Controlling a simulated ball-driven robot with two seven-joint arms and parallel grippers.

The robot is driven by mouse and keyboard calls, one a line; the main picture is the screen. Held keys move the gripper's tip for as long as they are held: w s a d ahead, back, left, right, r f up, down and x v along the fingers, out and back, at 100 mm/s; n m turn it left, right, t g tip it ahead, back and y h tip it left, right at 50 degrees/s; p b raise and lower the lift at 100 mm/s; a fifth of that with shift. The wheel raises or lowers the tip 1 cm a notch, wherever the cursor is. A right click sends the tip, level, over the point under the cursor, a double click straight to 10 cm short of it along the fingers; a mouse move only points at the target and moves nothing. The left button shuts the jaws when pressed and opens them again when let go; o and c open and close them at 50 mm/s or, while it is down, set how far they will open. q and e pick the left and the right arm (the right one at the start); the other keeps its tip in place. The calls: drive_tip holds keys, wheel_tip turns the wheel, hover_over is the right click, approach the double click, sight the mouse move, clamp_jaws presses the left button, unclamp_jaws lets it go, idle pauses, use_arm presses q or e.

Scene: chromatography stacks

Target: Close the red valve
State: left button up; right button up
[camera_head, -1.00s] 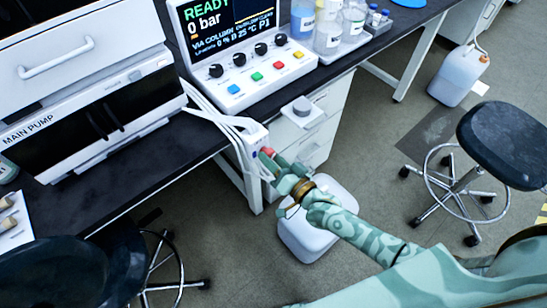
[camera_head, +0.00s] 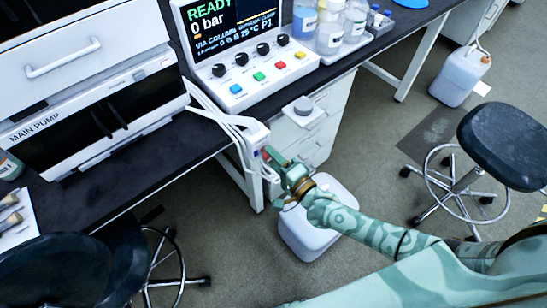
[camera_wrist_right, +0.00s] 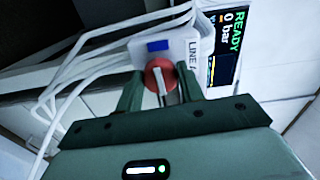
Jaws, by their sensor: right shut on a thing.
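The red valve (camera_wrist_right: 157,72) is a round red knob with a pale bar across it, on a white block (camera_wrist_right: 178,48) with a blue patch and lettering that starts "LINE". In the right wrist view the knob sits between the two green fingers of my right gripper (camera_wrist_right: 160,92), which is shut on it. In the head view my right gripper (camera_head: 272,160) reaches the white block (camera_head: 257,138) at the bench's front edge, and only a bit of red shows by the fingers. My left gripper is not in view.
White tubes (camera_head: 212,117) run from the main pump (camera_head: 85,100) to the block. A control panel (camera_head: 245,60) reads READY and 0 bar. A white container (camera_head: 305,245) stands on the floor below my right gripper. Stools (camera_head: 505,140) stand at right and lower left.

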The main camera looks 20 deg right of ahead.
drive_tip(key=shift+f+m, duration=0.1)
drive_tip(key=shift+m, duration=0.3)
drive_tip(key=o, duration=1)
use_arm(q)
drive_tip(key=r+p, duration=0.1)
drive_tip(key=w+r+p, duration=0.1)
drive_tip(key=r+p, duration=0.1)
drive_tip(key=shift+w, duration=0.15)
use_arm(e)
drive_tip(key=v, duration=1.6)
drive_tip(key=shift+s, duration=0.2)
